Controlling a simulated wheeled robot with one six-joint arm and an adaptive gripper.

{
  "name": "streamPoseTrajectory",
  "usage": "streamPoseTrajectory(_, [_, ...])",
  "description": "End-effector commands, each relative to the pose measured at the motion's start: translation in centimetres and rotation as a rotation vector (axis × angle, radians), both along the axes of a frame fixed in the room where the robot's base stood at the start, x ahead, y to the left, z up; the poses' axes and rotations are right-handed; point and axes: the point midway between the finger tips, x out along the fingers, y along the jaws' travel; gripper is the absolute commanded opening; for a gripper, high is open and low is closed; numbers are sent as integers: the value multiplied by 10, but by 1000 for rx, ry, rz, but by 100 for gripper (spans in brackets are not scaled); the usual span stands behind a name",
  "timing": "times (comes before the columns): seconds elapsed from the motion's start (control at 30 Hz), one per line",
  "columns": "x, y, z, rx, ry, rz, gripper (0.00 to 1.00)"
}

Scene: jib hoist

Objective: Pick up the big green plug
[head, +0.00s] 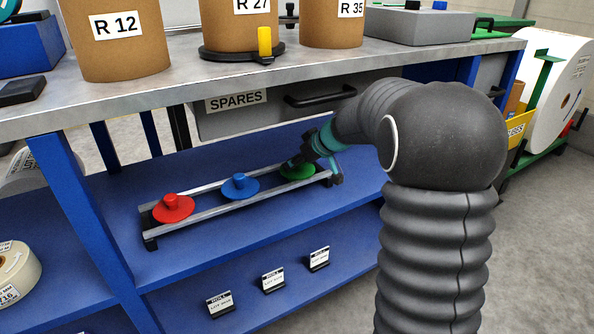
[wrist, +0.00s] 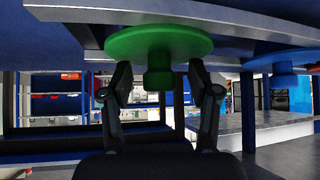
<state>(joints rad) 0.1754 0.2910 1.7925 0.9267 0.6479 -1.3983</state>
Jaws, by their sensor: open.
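The big green plug (head: 301,173) sits at the right end of a metal rail rack on the blue shelf, with a round flange and a narrower knob. In the wrist view the green plug (wrist: 158,43) appears flange up, its knob pointing down in the picture. My gripper (wrist: 160,72) is open, with one finger on each side of the knob and visible gaps between them. In the head view my gripper (head: 297,160) is over the green plug and partly hides it.
The rack (head: 212,211) also holds a blue plug (head: 240,186) in the middle and a red plug (head: 173,208) at the left. The SPARES drawer (head: 250,108) and the bench top (head: 180,85) are above. Small label stands (head: 272,283) are on the shelf below.

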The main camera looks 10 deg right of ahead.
Motion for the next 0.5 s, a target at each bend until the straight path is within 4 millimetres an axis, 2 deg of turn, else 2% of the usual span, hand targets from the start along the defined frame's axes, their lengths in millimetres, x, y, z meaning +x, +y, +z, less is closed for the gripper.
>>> streamPoseTrajectory(0.13, [0,0,0,0,0,0,61])
streamPoseTrajectory(0.17, [0,0,0,0,0,0,56])
streamPoseTrajectory(0.3, [0,0,0,0,0,0,21])
streamPoseTrajectory(0.4, [0,0,0,0,0,0,0])
streamPoseTrajectory(0.5, [0,0,0,0,0,0,0])
